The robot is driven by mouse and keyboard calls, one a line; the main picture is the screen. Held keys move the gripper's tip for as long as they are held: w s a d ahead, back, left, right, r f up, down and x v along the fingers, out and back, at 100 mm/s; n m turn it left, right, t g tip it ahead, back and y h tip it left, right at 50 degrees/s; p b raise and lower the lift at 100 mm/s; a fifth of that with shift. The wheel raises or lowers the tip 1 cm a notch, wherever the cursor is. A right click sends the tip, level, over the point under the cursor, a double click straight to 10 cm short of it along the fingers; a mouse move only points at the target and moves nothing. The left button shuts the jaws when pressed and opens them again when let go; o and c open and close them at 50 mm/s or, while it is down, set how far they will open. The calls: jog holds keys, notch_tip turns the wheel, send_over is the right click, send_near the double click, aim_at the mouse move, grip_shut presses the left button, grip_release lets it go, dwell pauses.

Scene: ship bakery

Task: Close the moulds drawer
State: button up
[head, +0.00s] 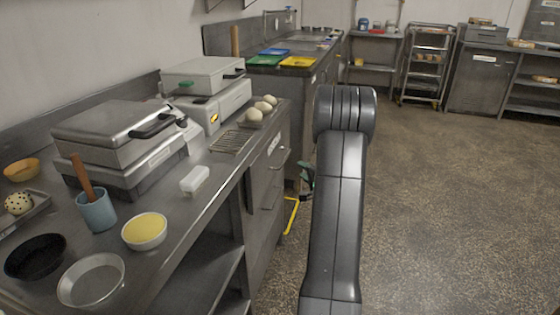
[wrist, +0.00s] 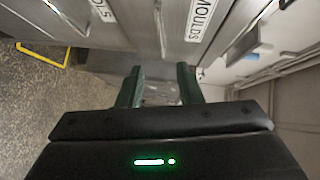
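In the wrist view, the front of the moulds drawer (wrist: 184,38) carries a white label reading "MOULDS". The picture is turned, with the floor at left, so this front lies above another labelled front (wrist: 84,24). My gripper (wrist: 159,84) is open, its two green fingers apart with nothing visible held between them. Its tips point toward the drawer fronts; I cannot tell whether they touch. In the head view, my arm hides most of my gripper (head: 307,175); a green finger shows right of the drawers. How far the moulds drawer stands out is unclear.
A yellow frame (head: 291,215) is low beside the drawers. Open floor (head: 450,190) lies to the right. A wheeled rack (head: 427,62) stands at the back.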

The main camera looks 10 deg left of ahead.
aim_at(285, 158)
jog(key=b+x, duration=0.1)
jog(key=x, duration=1.2)
jog(key=shift+w+a+b, duration=0.1)
jog(key=shift+a+b, duration=0.1)
jog(key=shift+b, duration=0.15)
grip_shut()
